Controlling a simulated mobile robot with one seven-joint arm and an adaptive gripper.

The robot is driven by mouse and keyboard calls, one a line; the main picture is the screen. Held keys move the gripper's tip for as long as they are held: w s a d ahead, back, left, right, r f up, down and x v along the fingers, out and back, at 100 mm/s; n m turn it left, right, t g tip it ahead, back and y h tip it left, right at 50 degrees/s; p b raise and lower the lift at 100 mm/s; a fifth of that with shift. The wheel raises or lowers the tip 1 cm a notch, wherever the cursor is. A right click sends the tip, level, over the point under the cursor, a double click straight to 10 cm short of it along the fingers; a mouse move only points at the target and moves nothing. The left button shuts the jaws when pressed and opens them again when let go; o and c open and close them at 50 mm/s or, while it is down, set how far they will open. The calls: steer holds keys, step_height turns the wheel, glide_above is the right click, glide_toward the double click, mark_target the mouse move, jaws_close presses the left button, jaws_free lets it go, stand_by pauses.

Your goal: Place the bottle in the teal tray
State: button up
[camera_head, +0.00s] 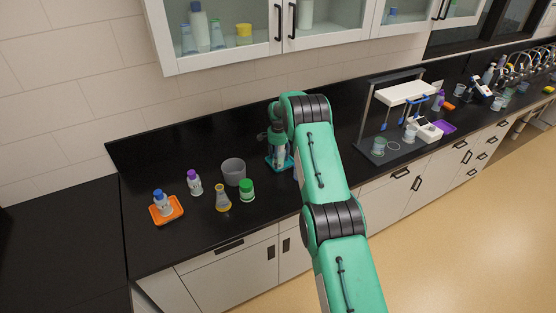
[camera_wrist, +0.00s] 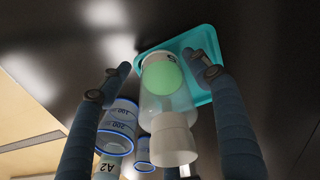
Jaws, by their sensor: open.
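In the wrist view a pale bottle (camera_wrist: 168,100) with a white cap and a green patch shows between the fingers of my gripper (camera_wrist: 160,66). The fingers are open, one on each side, with gaps to the bottle. The bottle's far end overlaps the teal tray (camera_wrist: 207,42); it looks to stand on it, though the contact is not clear. In the head view the teal tray (camera_head: 288,166) lies on the black counter under my gripper (camera_head: 277,140), and my arm hides part of this area.
Blue-rimmed beakers (camera_wrist: 118,125) stand close left of the bottle. Left on the counter are a grey cup (camera_head: 234,172), a green-lidded jar (camera_head: 247,190), a flask (camera_head: 223,198), a purple-capped bottle (camera_head: 194,183) and an orange tray (camera_head: 177,213) holding a blue-capped bottle (camera_head: 162,203). A dark rack (camera_head: 366,112) stands right.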

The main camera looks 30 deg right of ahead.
step_height(320, 180, up, 12)
steer(key=shift+r+b, duration=0.2)
steer(key=shift+b, duration=0.35)
stand_by(0.3)
steer(key=shift+r, duration=0.1)
